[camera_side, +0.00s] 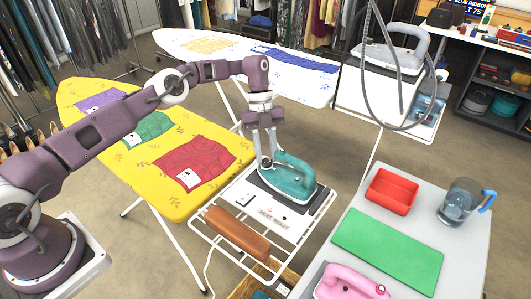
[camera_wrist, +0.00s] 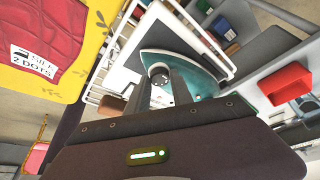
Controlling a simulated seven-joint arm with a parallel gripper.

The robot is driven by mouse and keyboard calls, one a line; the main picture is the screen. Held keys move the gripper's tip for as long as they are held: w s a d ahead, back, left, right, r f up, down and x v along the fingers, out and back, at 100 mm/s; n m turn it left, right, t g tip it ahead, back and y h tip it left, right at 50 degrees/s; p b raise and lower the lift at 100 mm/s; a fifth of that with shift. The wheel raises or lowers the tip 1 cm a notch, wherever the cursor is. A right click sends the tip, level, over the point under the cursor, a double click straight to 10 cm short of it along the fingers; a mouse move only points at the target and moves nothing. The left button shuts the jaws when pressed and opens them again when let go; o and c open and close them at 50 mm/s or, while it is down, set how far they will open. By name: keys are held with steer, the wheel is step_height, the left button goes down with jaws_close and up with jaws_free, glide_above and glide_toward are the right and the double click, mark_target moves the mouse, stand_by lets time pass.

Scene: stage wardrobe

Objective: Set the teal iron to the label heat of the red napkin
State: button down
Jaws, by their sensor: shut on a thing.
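The teal iron (camera_side: 298,180) rests on the dark plate of a white wire-frame stand (camera_side: 222,243); its teal body also shows in the wrist view (camera_wrist: 203,78). My gripper (camera_side: 266,160) points down at the iron's left end, shut on its small round dial (camera_wrist: 160,74). The fingers and the angle hide the dial's marks, so its setting is unreadable. The red napkin (camera_side: 203,152) lies flat on the yellow ironing board (camera_side: 215,205).
Purple (camera_side: 100,99) and green (camera_side: 148,127) cloths share the yellow board. A brown roll (camera_side: 237,232) lies on the stand. A grey table holds a red tray (camera_side: 391,206), green mat (camera_side: 385,250), jug (camera_side: 460,203) and pink iron (camera_side: 345,284). A grey iron (camera_side: 388,58) stands behind.

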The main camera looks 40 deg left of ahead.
mark_target(266, 158)
stand_by(0.3)
steer(key=c, duration=1.1)
jaws_free()
step_height(266, 158, up, 10)
